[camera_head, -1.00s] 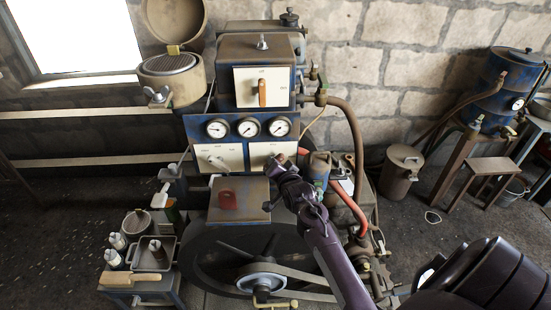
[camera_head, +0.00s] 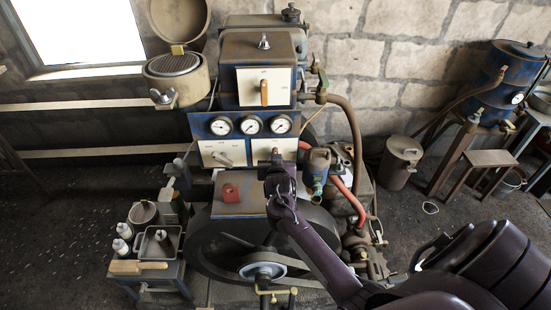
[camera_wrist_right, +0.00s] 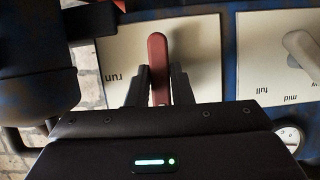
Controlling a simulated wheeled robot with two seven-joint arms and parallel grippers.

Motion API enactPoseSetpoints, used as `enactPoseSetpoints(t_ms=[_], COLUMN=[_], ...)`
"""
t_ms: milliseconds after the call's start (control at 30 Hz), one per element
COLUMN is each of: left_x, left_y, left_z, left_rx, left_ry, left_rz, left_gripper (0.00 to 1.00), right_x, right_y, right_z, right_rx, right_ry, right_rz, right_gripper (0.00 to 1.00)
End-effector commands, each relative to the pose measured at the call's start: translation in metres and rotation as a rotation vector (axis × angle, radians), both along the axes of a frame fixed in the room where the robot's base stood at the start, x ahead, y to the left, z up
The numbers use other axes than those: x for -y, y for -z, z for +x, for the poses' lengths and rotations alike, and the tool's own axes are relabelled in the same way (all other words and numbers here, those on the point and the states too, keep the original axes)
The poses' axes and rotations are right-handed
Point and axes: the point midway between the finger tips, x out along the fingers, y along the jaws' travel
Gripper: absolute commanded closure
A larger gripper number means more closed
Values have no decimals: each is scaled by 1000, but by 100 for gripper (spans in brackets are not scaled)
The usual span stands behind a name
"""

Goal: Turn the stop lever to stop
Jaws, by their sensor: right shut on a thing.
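The red stop lever (camera_wrist_right: 157,60) stands on a cream plate (camera_wrist_right: 205,60) in the right wrist view. My right gripper (camera_wrist_right: 158,88) has a dark finger on each side of it and is shut on it. The lever lies roughly upright in that picture, and the upside-down word "run" is to its left. Its lower part is hidden by the gripper. In the head view my right gripper (camera_head: 277,160) is at the right lower plate (camera_head: 262,147) and hides most of the lever. My left gripper is not in view.
A second plate with a pale lever (camera_wrist_right: 300,45) is beside it, marked "mid" and "full". Three gauges (camera_head: 250,124) sit above the plates. A blue canister (camera_head: 316,168) and a red hose (camera_head: 348,195) are close right of my gripper. A large flywheel (camera_head: 215,245) is below.

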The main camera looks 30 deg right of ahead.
Motion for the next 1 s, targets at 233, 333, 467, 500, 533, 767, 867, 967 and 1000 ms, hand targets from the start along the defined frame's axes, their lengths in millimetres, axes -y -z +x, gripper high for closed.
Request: enactPoseSetpoints(t_ms=[233, 333, 467, 500, 533, 767, 867, 967, 1000], left_x=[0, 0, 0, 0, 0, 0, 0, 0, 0], left_y=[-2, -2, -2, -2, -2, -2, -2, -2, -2], left_z=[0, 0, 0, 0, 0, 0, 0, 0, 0], left_rx=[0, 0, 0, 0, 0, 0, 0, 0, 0], left_ry=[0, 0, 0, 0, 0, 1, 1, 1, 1], left_rz=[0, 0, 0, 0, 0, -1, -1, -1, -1], left_gripper=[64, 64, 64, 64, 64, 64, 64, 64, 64], right_x=[-1, -1, -1, -1, -1, -1, -1, 0, 0], right_y=[1, 1, 1, 1, 1, 1, 1, 0, 0], right_z=[0, 0, 0, 0, 0, 0, 0, 0, 0], right_rx=[-25, -27, -27, -27, -27, -25, -25, -24, -24], right_ry=[-1, -1, -1, -1, -1, -1, -1, -1, -1], right_rz=[-36, -40, -40, -40, -40, -40, -39, -39, -39], right_gripper=[100, 100, 100, 100, 100, 63, 60, 60, 60])
